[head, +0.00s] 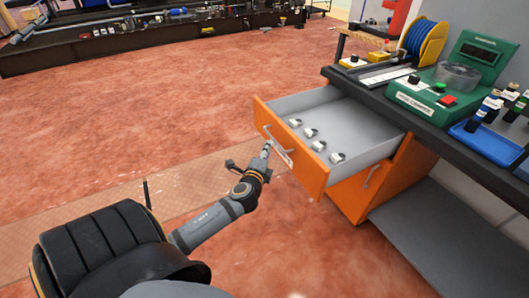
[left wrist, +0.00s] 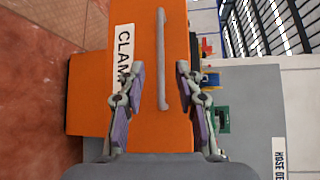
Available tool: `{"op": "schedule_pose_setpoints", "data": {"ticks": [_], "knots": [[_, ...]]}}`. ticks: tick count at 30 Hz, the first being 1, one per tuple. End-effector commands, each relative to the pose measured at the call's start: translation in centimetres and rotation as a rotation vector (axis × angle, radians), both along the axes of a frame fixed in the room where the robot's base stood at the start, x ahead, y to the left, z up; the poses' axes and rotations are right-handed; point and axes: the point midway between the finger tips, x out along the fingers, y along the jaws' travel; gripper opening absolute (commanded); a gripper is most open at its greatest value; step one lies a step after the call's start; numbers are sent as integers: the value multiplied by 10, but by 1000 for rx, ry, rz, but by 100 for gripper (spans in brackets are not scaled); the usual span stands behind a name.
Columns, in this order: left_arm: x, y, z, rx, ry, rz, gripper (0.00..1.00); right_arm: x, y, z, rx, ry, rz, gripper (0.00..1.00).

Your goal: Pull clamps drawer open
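The orange clamps drawer (head: 290,154) is pulled well out of the bench in the head view, showing its grey inside with several small metal clamps (head: 310,132) lying in it. Its front, with a white label partly reading "CLAM" (left wrist: 124,55), fills the middle of the left wrist view. The pale bar handle (left wrist: 162,40) is on that front. My left gripper (head: 266,150) is just in front of the drawer front; in the left wrist view its fingers (left wrist: 160,70) are spread, one on each side of the handle, with gaps. My right gripper is not in view.
A second orange drawer (head: 365,195) is closed below. The dark benchtop (head: 375,92) carries a green device (head: 440,98), a yellow-blue hose reel (head: 422,38) and a blue tray (head: 490,140). The red floor left of the drawer is clear.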

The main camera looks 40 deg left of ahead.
Motion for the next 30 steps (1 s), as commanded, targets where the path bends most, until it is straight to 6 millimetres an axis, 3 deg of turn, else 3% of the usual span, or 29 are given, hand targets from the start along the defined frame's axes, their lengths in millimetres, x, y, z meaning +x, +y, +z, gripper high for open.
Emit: {"op": "schedule_pose_setpoints", "data": {"ticks": [3, 7, 24, 27, 29, 30], "knots": [[-19, -8, 2, 0, 2, -1, 34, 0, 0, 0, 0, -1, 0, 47], [-29, -12, 5, -1, 0, 0, 34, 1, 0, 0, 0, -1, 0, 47], [-30, -12, 4, -2, 1, 2, 34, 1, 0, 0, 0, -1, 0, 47], [-32, -7, -18, -37, 33, 14, 34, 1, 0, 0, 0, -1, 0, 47], [-35, -1, -49, -93, 77, 35, 34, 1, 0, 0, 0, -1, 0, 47], [-40, 4, -78, -145, 116, 57, 34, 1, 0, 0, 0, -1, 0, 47]]}}
